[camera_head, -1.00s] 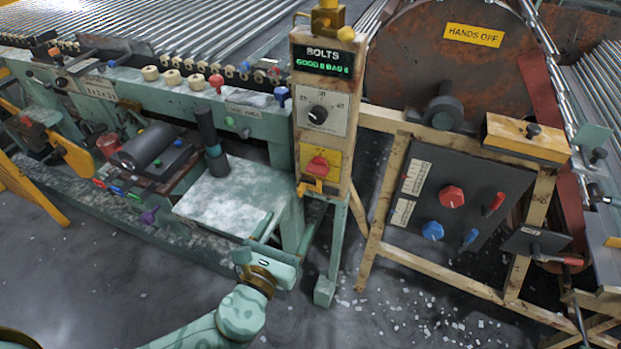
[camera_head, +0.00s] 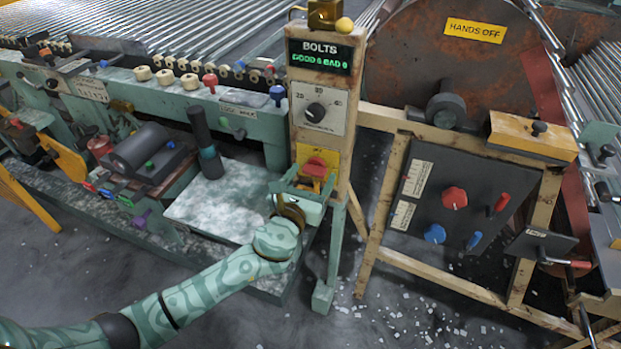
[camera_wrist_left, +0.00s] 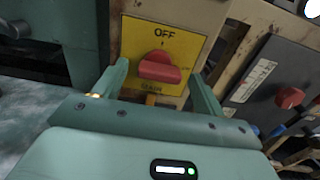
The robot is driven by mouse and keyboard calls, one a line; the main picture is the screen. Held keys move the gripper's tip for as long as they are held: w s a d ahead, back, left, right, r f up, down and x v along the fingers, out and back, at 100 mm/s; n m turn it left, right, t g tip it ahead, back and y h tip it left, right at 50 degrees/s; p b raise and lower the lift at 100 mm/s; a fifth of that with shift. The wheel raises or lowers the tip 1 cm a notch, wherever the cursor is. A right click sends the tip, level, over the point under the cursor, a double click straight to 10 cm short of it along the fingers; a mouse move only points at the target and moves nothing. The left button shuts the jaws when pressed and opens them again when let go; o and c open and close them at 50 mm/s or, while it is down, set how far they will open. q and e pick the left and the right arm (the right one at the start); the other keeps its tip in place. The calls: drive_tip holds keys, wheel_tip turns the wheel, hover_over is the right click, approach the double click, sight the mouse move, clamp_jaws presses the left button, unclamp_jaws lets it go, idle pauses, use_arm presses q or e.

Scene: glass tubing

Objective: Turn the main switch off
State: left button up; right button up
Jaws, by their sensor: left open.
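The main switch is a red knob (camera_head: 316,167) on a yellow plate (camera_head: 333,156), low on the tan post. In the left wrist view the red knob (camera_wrist_left: 160,67) lies roughly crosswise, and the plate (camera_wrist_left: 137,34) reads OFF at its top, above a small tick mark. My left gripper (camera_head: 308,179) is at the front of the switch. It is open, with one finger on each side of the knob in the left wrist view and nothing visibly clamped. Whether a finger touches the knob cannot be told. My right gripper is not in view.
A pale green table (camera_head: 225,200) with a dark upright cylinder (camera_head: 206,142) stands at left. A dark panel (camera_head: 455,200) with red and blue knobs is at right.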

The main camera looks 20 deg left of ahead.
use_arm(q)
drive_tip(key=c, duration=1)
drive_tip(key=shift+n, duration=0.3)
drive_tip(key=n, duration=0.4)
drive_tip(key=shift+n, duration=0.3)
drive_tip(key=n, duration=0.4)
drive_tip(key=shift+a+b, duration=0.1)
drive_tip(key=shift+b, duration=0.25)
drive_tip(key=n, duration=0.5)
drive_tip(key=shift+a+n, duration=0.15)
drive_tip(key=shift+n, duration=1.65)
